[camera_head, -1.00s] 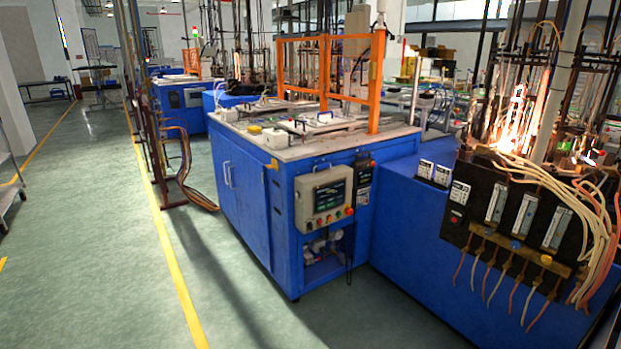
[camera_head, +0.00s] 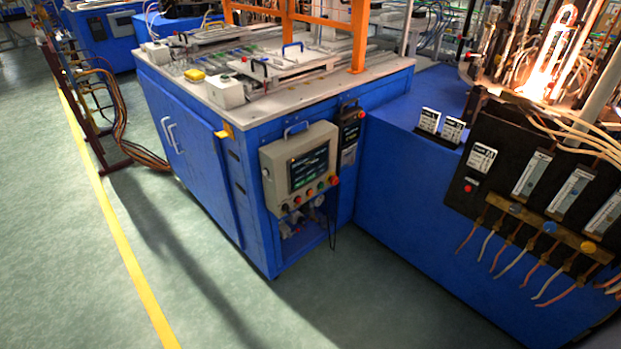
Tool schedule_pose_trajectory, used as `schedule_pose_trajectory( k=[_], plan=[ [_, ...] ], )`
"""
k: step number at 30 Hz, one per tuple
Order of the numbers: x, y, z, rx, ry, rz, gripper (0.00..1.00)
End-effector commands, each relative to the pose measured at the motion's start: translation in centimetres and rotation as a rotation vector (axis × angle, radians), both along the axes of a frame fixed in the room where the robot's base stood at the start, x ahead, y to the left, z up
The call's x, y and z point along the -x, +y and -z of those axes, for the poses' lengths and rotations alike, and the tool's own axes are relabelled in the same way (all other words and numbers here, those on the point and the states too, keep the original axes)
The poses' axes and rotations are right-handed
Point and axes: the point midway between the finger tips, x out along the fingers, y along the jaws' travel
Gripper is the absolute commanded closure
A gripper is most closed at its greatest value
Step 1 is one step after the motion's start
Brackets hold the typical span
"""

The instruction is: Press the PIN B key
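No key can be read as PIN B at this size. A beige control box (camera_head: 300,165) hangs on the front of the blue cabinet, with a dark screen (camera_head: 308,168) showing small green text. A row of small coloured buttons (camera_head: 309,192) runs below the screen, with a larger red button (camera_head: 334,181) at its right end. A narrow black unit (camera_head: 349,129) with a small display is mounted right of the box; its details are too small to tell. My gripper is not in view.
The blue cabinet (camera_head: 196,172) has a pale worktop and orange frame posts (camera_head: 359,35). A lower blue unit (camera_head: 400,205) joins it at right, with a black flow-meter panel (camera_head: 540,180), hanging tubes and a glowing flame (camera_head: 545,75). Green floor (camera_head: 60,250) is clear at left.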

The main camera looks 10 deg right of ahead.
Motion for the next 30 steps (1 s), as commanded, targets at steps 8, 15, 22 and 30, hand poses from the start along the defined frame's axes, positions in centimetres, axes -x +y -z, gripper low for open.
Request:
schedule_pose_trajectory(
  k=[8,15,22,30],
  plan=[
    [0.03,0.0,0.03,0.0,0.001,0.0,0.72],
    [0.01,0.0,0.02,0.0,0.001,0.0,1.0],
    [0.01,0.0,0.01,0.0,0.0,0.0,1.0],
    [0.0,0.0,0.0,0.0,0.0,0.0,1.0]
  ],
)
